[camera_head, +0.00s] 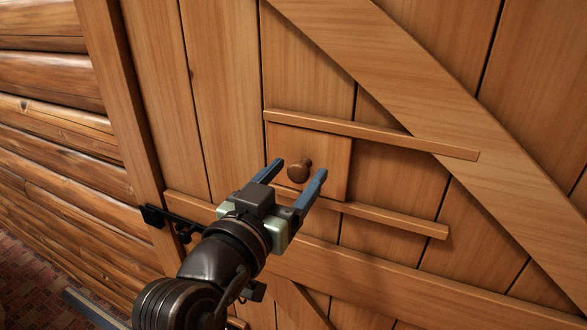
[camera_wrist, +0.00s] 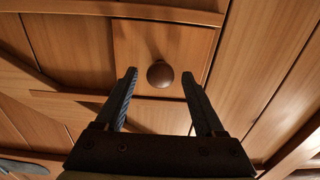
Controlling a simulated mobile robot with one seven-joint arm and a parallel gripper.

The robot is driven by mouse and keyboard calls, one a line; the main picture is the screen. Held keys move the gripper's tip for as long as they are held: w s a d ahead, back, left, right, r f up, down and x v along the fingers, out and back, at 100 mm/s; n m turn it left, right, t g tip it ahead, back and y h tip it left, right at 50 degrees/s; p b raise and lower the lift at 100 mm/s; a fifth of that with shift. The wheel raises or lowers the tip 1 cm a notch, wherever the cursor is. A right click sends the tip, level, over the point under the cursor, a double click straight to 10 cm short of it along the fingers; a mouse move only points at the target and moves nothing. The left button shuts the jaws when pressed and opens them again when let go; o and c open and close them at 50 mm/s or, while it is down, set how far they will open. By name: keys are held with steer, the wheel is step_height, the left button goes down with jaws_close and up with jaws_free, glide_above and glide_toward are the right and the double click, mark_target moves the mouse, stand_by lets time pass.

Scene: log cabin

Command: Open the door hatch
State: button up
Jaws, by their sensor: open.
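The door hatch (camera_head: 325,150) is a small square wooden panel set between two wooden rails on a plank door. It covers its opening, at the left end of the rails. A round brown wooden knob (camera_head: 299,171) sticks out of it. My gripper (camera_head: 296,168) is open and empty, with its two blue fingers pointing at the knob. In the wrist view the knob (camera_wrist: 160,74) sits just beyond and between the fingertips (camera_wrist: 158,75). The hatch panel (camera_wrist: 135,45) fills the area behind it. I cannot tell whether a finger touches the knob.
The upper rail (camera_head: 370,133) and lower rail (camera_head: 390,217) run on to the right past the hatch, over bare planks. A diagonal brace (camera_head: 400,60) crosses the door at the right. A black metal latch (camera_head: 165,220) sits at lower left, beside the log wall (camera_head: 55,130).

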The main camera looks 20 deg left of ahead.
steer(key=shift+c, duration=0.3)
jaws_close()
stand_by(1.2)
